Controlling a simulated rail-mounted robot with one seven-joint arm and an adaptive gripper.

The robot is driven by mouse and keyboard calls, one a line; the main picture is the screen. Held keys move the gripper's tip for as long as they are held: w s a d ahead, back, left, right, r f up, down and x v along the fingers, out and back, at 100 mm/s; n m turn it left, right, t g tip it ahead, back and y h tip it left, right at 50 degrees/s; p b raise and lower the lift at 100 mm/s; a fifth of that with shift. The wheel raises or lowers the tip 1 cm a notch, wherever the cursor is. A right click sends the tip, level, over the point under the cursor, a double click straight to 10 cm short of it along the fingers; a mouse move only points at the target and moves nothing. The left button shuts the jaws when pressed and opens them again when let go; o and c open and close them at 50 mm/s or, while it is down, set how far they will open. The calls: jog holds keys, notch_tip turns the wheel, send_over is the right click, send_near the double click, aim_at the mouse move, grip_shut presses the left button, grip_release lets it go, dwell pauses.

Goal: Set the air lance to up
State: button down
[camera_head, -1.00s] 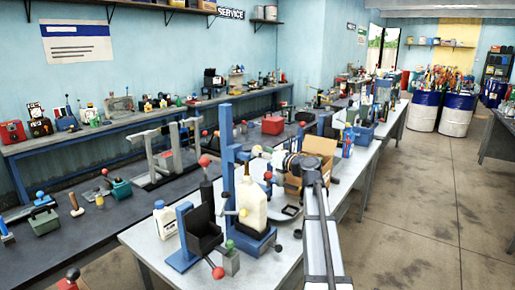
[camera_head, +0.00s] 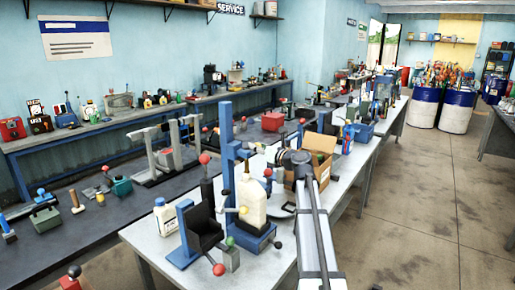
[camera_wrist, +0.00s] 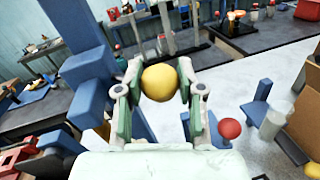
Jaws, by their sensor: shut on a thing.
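A yellow ball knob (camera_wrist: 160,82) sits between the fingertips of my gripper (camera_wrist: 159,88) in the wrist view. Both fingers touch its sides, and its stem is hidden behind it. In the head view my gripper (camera_head: 264,151) is just right of the upper part of a tall blue post (camera_head: 227,130). The post also fills the left of the wrist view (camera_wrist: 92,80). The held knob is hard to make out in the head view. A cream jug (camera_head: 252,208) stands on a blue base below my gripper. I cannot tell for certain which part is the air lance.
A black holder with a blue back (camera_head: 203,235) and a white bottle (camera_head: 166,217) stand left of the jug. A red-knobbed lever (camera_head: 205,159) rises beside the post. A cardboard box (camera_head: 316,155) is close behind my wrist. The floor at right (camera_head: 430,220) is clear.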

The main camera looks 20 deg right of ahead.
notch_tip(320, 180, up, 10)
jog(key=p, duration=0.6)
jog(key=shift+w+f, duration=0.15)
jog(key=shift+f, duration=0.05)
jog(key=c, duration=0.7)
grip_release()
jog(key=shift+f, duration=0.1)
jog(key=shift+s+d, duration=0.1)
jog(key=shift+s, duration=0.5)
jog(key=v, duration=1.1)
